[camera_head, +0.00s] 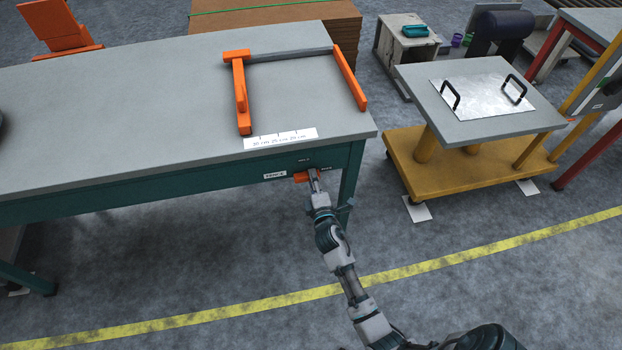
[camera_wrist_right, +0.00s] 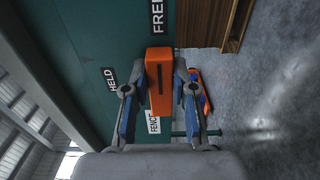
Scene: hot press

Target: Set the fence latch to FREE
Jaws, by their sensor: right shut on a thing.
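The orange fence latch handle (camera_head: 300,177) is on the green front apron of the table, near its right end. In the right wrist view the latch handle (camera_wrist_right: 158,58) lies lengthwise between the FREE label (camera_wrist_right: 157,14) and the FENCE label (camera_wrist_right: 153,127), with a dark line along it. The HELD label (camera_wrist_right: 110,78) is off to its side. My right gripper (camera_wrist_right: 160,100) is shut on the handle, one finger on each long side. It also shows in the head view (camera_head: 313,178). My left gripper is not in view.
The orange fence (camera_head: 240,95) with a grey bar (camera_head: 290,55) lies on the grey table (camera_head: 130,120), behind a scale strip (camera_head: 281,138). A yellow cart (camera_head: 460,180) with a handled metal plate (camera_head: 482,92) stands right. Floor in front is clear, crossed by a yellow line (camera_head: 250,307).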

